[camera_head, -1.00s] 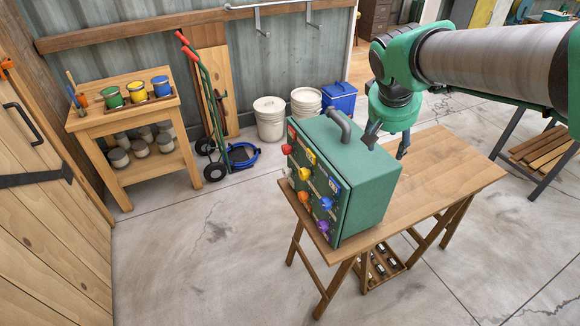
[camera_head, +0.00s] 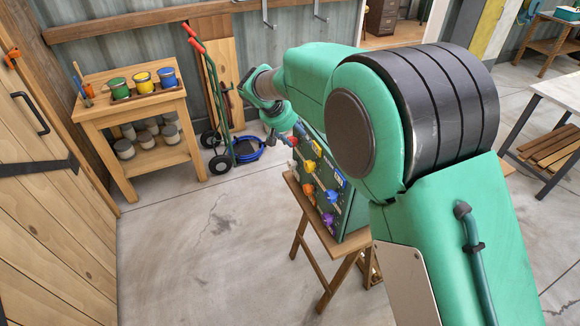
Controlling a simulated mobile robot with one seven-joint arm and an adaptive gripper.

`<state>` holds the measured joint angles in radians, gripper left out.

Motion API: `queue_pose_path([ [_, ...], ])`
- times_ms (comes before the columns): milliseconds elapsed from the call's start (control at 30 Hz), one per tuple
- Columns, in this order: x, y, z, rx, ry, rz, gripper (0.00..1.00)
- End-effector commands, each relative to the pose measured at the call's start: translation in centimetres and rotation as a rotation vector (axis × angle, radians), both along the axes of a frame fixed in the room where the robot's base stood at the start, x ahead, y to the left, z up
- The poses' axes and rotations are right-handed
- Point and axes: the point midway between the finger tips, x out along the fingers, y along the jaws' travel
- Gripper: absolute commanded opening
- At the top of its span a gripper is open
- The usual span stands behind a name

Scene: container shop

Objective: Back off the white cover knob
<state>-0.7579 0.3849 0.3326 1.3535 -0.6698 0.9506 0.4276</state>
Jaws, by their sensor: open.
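The green box (camera_head: 340,213) stands on the wooden table with its knobbed face toward the left. The small white knob (camera_head: 293,165) sits at the face's left edge, beside the yellow knob (camera_head: 309,166). My gripper (camera_head: 279,137) is at the upper left of the face, pointing down, above the white knob and close to the red knob (camera_head: 293,141). It looks empty and is open; its fingers are small and partly unclear. My arm hides most of the box's top and right side.
Orange (camera_head: 308,189), blue (camera_head: 331,196) and purple (camera_head: 327,219) knobs crowd the same face. A wooden stand (camera_head: 140,120) with paint cans and a hand truck (camera_head: 212,105) are behind left. The floor (camera_head: 215,240) left of the table is clear.

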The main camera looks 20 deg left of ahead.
Motion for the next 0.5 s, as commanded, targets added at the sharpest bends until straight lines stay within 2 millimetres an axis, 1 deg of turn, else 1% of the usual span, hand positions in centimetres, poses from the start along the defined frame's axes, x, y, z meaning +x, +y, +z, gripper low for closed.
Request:
queue_pose_path([
  [33, 0.0, 0.5, -0.9, -0.034, 0.006, 0.012, 0.53],
  [100, 0.1, 0.8, -1.9, -0.085, 0.012, 0.026, 0.53],
  [500, 0.4, 3.3, -6.8, -0.401, 0.03, 0.108, 0.53],
])
